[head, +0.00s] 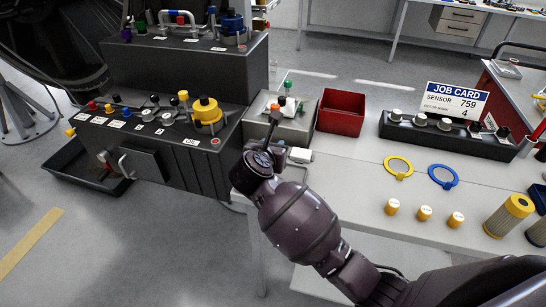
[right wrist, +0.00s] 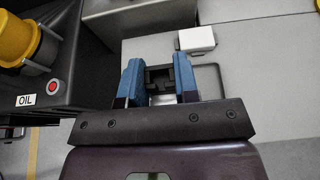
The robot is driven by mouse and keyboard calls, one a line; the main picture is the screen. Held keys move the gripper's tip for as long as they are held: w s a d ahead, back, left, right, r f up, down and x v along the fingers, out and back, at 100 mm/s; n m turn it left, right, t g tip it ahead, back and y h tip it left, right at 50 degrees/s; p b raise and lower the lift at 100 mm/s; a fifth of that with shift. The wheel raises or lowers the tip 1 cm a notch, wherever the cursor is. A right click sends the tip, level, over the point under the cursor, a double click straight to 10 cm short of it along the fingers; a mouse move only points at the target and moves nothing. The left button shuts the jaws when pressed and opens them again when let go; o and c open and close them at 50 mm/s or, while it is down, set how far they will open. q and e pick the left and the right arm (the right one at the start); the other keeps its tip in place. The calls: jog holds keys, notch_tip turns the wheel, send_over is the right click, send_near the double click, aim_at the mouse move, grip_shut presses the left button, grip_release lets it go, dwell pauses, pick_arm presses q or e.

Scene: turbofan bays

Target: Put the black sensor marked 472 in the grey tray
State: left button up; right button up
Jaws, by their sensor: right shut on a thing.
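My right gripper (right wrist: 159,84) has its blue fingers closed around a dark block, which looks like the black sensor (right wrist: 160,77). No number is readable on it. In the right wrist view a shallow grey tray with a rounded rim (right wrist: 218,82) shows beneath and to the right of the fingers. The held block is above it, and I cannot tell whether they touch. In the head view this tray is mostly hidden behind my arm. My left gripper is out of view.
A white block (head: 300,155) lies close by; it also shows in the wrist view (right wrist: 197,38). A grey stand (head: 257,131) with coloured fittings and a red bin (head: 342,112) are behind. The black panel (head: 165,160) is left. The job card (head: 455,101) reads sensor 759.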

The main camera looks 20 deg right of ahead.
jog(key=shift+f, duration=1.85)
jog(key=shift+f, duration=0.15)
jog(key=o, duration=0.9)
jog(key=shift+o, duration=0.2)
